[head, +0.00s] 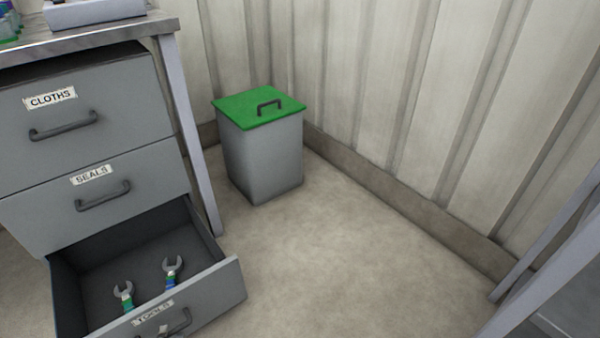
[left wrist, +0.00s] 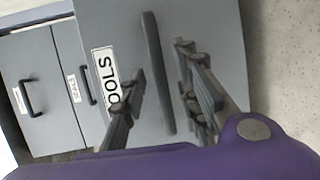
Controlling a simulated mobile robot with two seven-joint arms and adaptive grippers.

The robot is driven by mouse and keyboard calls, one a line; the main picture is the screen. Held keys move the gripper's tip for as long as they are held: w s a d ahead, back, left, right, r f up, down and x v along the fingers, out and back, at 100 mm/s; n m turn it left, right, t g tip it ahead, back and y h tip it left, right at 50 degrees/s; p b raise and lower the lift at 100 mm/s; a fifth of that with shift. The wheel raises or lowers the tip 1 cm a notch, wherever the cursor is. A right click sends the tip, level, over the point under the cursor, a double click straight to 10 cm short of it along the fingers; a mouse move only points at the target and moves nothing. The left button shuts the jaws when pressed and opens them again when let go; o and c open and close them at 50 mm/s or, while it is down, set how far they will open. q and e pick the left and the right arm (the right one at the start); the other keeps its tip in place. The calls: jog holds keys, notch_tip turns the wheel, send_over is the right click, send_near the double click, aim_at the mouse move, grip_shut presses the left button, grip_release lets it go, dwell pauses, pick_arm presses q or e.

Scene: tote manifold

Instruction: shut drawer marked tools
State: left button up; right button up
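The drawer marked TOOLS (head: 215,300) is the lowest of the grey cabinet and is pulled out in the head view. Two wrenches, one (head: 123,295) at left and one (head: 170,272) at right, lie in it. Its dark bar handle (head: 180,324) is on the front, beside the label. In the left wrist view my left gripper (left wrist: 172,92) is open in front of the drawer face. The handle (left wrist: 158,70) appears between its two fingers, with gaps on both sides. Part of the label is hidden by one finger. My right gripper is in neither view.
Drawers marked CLOTHS (head: 90,105) and SEALS (head: 130,190) above are shut. A grey bin (head: 262,160) with a green lid stands by the wall. A table leg (head: 190,140) rises beside the cabinet. Floor right of the drawer is clear.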

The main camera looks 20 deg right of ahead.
pick_arm(q)
jog(key=shift+x, duration=0.8)
grip_shut()
